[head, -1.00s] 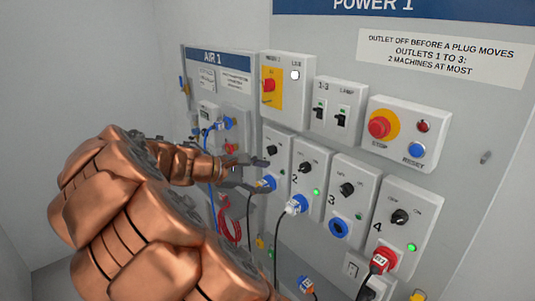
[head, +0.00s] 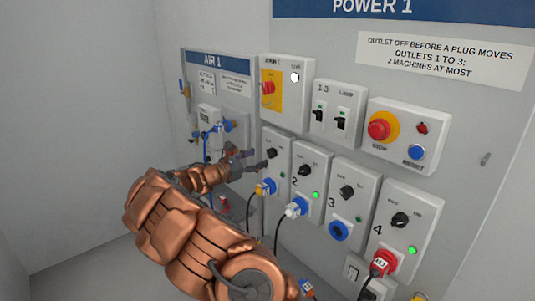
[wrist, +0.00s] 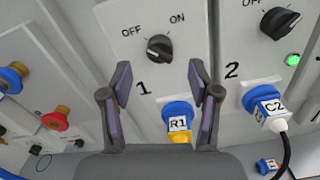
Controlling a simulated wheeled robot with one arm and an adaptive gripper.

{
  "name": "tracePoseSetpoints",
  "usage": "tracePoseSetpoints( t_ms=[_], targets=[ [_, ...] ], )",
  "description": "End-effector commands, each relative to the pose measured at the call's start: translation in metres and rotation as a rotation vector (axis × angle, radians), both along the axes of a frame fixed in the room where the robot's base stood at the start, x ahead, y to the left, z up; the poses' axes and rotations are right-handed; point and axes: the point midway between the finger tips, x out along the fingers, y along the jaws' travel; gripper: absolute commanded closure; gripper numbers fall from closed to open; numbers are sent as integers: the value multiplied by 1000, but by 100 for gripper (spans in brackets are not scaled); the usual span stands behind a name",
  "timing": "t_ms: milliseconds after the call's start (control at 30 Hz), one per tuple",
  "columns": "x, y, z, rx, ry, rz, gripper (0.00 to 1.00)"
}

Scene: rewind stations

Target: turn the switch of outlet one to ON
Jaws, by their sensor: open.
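The switch of outlet one is a black round knob (wrist: 159,47) between the words OFF and ON; it also shows in the head view (head: 271,153). Its handle appears tilted towards OFF, but I cannot tell exactly. In the head view my gripper (head: 256,159) is just left of the knob. I see no lit lamp on outlet one.
Outlet two's knob (wrist: 280,23), lit green lamp (wrist: 292,59) and C2 plug (wrist: 268,108) are close on the right. Outlet three (head: 338,230) is empty. Outlet four holds a red plug (head: 383,262). Air fittings and hoses (head: 212,128) are on the left.

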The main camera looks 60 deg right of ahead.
Motion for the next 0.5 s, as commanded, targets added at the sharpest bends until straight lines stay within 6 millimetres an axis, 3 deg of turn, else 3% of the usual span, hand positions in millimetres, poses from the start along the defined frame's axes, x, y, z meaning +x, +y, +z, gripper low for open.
tracePoseSetpoints(
  t_ms=[200, 500],
  targets=[
    [-10, -29, 2, 0, -1, -4, 39],
    [-14, -49, 0, 1, -1, -1, 39]
  ],
)
